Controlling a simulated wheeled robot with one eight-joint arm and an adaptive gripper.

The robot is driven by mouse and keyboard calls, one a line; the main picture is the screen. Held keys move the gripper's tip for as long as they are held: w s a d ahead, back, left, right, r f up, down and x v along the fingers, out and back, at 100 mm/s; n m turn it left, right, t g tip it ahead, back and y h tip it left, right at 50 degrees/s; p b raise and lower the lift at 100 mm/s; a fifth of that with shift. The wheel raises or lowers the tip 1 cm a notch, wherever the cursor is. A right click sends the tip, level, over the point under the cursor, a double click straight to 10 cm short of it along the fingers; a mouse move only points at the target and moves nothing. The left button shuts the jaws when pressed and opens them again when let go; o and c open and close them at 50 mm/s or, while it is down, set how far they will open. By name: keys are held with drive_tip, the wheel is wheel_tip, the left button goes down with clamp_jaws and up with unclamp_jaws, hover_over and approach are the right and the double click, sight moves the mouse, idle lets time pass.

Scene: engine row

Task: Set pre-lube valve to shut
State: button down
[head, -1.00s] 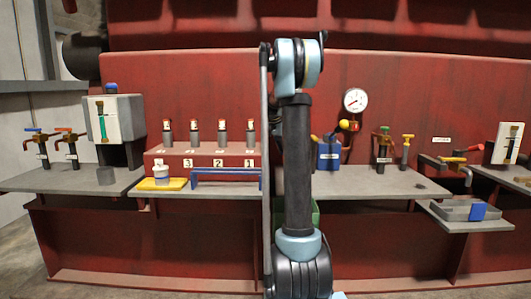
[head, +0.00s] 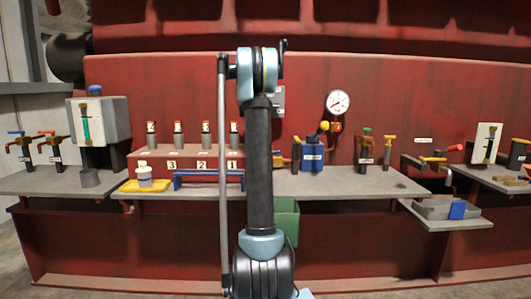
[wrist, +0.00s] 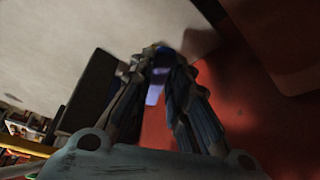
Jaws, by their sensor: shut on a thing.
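My gripper (wrist: 161,60) shows in the wrist view with its fingers close together on a small bluish-violet thing (wrist: 154,92); I cannot tell what it is. In the head view my arm rises in the middle and the gripper cannot be made out.
A grey bench (head: 340,184) runs along the red engine wall. It bears a yellow tray (head: 130,187), a blue rail (head: 208,174) and a blue box (head: 312,156). A green bin (head: 287,222) sits below. A lower shelf (head: 440,223) juts out at right.

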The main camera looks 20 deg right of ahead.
drive_tip(key=c, duration=1.5)
unclamp_jaws()
drive_tip(key=shift+a, duration=0.1)
drive_tip(key=shift+v, duration=3.95)
drive_tip(key=shift+c, duration=0.7)
